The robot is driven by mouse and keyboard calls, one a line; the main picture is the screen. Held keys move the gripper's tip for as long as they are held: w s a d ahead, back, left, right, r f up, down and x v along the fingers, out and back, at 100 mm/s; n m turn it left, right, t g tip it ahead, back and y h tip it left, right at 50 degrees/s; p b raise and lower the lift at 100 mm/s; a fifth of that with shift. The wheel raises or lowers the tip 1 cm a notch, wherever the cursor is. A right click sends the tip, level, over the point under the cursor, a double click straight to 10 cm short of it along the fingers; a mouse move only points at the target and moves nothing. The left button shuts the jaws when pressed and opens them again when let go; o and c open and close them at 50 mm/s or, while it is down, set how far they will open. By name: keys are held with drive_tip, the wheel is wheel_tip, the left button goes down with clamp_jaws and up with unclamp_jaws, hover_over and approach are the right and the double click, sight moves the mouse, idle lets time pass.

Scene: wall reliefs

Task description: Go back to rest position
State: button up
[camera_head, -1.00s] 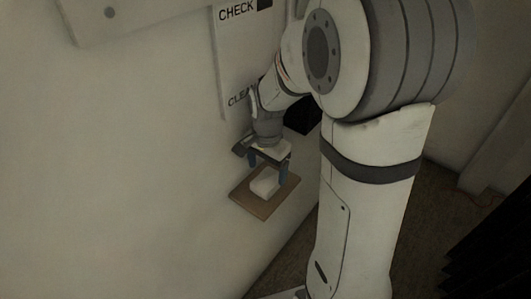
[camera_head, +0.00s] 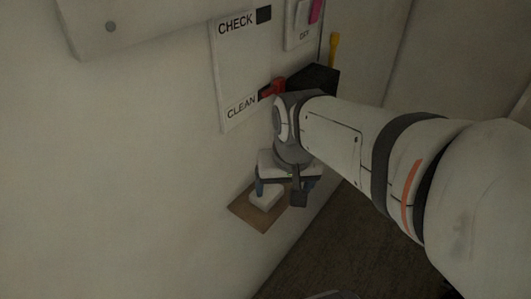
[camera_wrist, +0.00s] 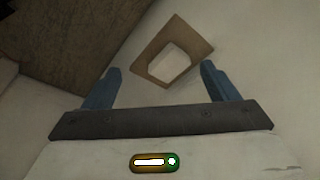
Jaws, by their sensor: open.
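My gripper (camera_head: 286,188) hangs from my arm near the wall in the head view, with its fingers pointing down. In the wrist view my gripper (camera_wrist: 160,85) has its two blue fingers wide apart, with nothing between them. A white block (camera_head: 265,198) sits on a small brown wooden shelf (camera_head: 245,212) on the wall, below and behind the gripper. The white block (camera_wrist: 172,62) and shelf (camera_wrist: 198,38) also show beyond the fingertips in the wrist view, apart from them. The gripper partly hides the shelf's right side in the head view.
A white panel (camera_head: 240,65) marked CHECK and CLEAN is on the wall above the shelf. A black box (camera_head: 315,77), a red item (camera_head: 273,88) and a yellow-handled item (camera_head: 333,48) are beside it. Dark floor (camera_head: 330,250) lies open below.

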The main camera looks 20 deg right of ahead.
drive_tip(key=shift+s+a+f+n, duration=0.1)
drive_tip(key=shift+s+a+n, duration=0.1)
drive_tip(key=shift+s+n, duration=0.85)
idle(0.6)
